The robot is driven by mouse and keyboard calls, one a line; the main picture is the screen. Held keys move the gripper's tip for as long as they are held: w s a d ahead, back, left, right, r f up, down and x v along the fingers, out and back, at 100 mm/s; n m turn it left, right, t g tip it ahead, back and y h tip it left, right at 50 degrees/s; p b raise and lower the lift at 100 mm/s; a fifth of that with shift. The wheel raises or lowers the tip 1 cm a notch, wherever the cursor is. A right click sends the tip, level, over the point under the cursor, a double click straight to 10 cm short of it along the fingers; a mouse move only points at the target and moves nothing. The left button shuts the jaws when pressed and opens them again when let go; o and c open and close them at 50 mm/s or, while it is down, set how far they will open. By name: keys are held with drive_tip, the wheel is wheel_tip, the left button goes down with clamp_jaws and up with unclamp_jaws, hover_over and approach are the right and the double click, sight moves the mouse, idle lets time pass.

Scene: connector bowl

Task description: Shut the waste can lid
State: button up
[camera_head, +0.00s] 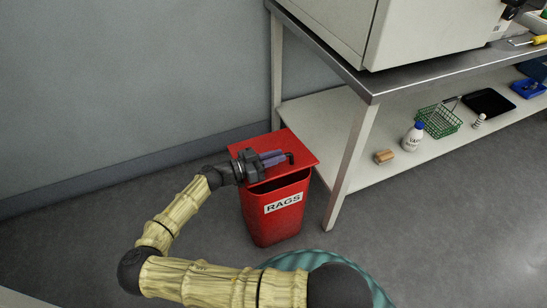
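The waste can (275,218) is red, stands upright on the floor and has a white RAGS label on its front. Its flat red lid (300,148) is raised at an angle, with a dark gap showing between it and the front rim. My gripper (284,158) is at the lid, reaching in from the left, and overlaps its middle in the picture. I cannot tell whether it touches the lid. The fingers lie close together in this view, and whether they are open or shut is unclear. Part of the lid is hidden behind the gripper.
A metal-topped bench (365,86) stands right of the can, its leg (349,155) close by. Its lower shelf holds a tan block (384,157), a white bottle (413,138), a green wire basket (440,122) and a black tray (489,103). A grey wall is behind; floor left is clear.

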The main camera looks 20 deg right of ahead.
drive_tip(key=shift+o, duration=1.4)
drive_tip(key=shift+f, duration=0.1)
drive_tip(key=shift+a, duration=0.1)
drive_tip(key=a+p, duration=0.2)
drive_tip(key=a, duration=1.5)
drive_tip(key=shift+s+a, duration=0.15)
drive_tip(key=shift+s, duration=0.15)
